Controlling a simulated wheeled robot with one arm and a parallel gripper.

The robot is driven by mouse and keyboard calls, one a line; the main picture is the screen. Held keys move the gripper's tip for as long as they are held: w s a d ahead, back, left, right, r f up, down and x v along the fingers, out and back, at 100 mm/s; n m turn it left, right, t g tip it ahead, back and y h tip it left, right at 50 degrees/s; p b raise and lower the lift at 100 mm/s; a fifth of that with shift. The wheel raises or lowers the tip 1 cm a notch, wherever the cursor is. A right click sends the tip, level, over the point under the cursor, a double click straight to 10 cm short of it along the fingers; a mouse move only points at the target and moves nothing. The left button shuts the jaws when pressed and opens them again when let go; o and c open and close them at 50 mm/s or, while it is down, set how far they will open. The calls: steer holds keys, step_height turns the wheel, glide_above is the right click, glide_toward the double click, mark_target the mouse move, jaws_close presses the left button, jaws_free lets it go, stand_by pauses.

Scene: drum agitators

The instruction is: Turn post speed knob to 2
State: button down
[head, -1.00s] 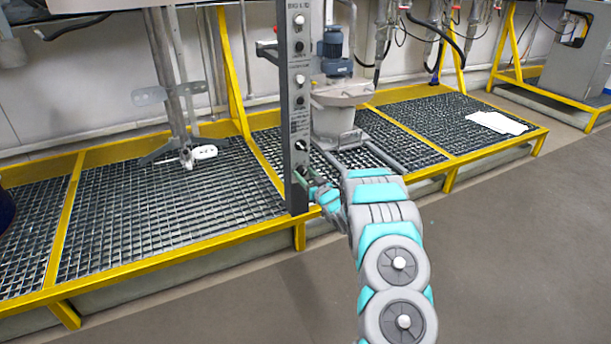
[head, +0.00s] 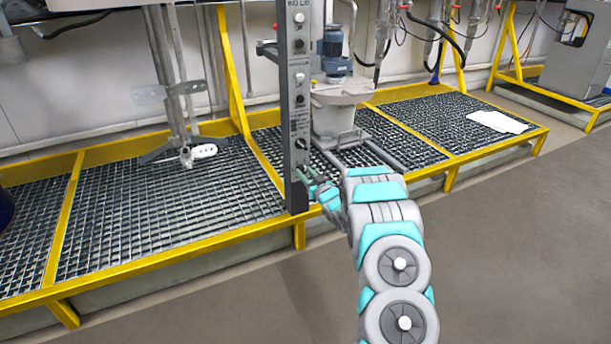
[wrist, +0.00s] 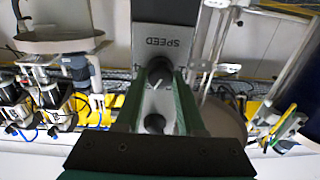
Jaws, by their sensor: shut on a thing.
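The dark upright post (head: 297,120) stands at the front edge of the grating and carries several knobs in a column. My gripper (head: 303,177) reaches its lower part from the right. In the wrist view, which shows the post upside down, the SPEED label (wrist: 164,42) sits beside a dark round knob (wrist: 158,70). The green fingers of my gripper (wrist: 159,78) are shut on this speed knob, one on each side. Another dark knob (wrist: 155,123) shows between the fingers, closer to the palm. The speed knob's pointer and scale are too small to read.
A yellow-framed grating platform (head: 180,205) runs behind the post. A blue motor (head: 336,52) stands just behind it, and a metal agitator shaft (head: 172,90) rises to the left. White sheets (head: 497,122) lie on the right grating. The floor at right is clear.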

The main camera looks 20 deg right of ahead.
steer(key=n+b, duration=0.1)
steer(key=b, duration=0.1)
steer(key=f+n+b, duration=0.1)
steer(key=n+b, duration=0.1)
steer(key=b, duration=0.1)
steer(key=shift+n, duration=0.3)
steer(key=n+b, duration=0.3)
steer(key=b, duration=0.1)
steer(key=shift+n+b, duration=0.3)
steer(key=n+b, duration=0.1)
steer(key=b, duration=0.1)
steer(key=n+b, duration=0.2)
steer(key=shift+a+r+n, duration=0.1)
steer(key=shift+r+n, duration=0.2)
steer(key=shift+r, duration=0.1)
steer(key=c, duration=0.5)
jaws_free()
steer(key=shift+s+r, duration=0.1)
steer(key=s, duration=0.7)
steer(key=shift+s+d, duration=0.2)
steer(key=shift+s, duration=0.15)
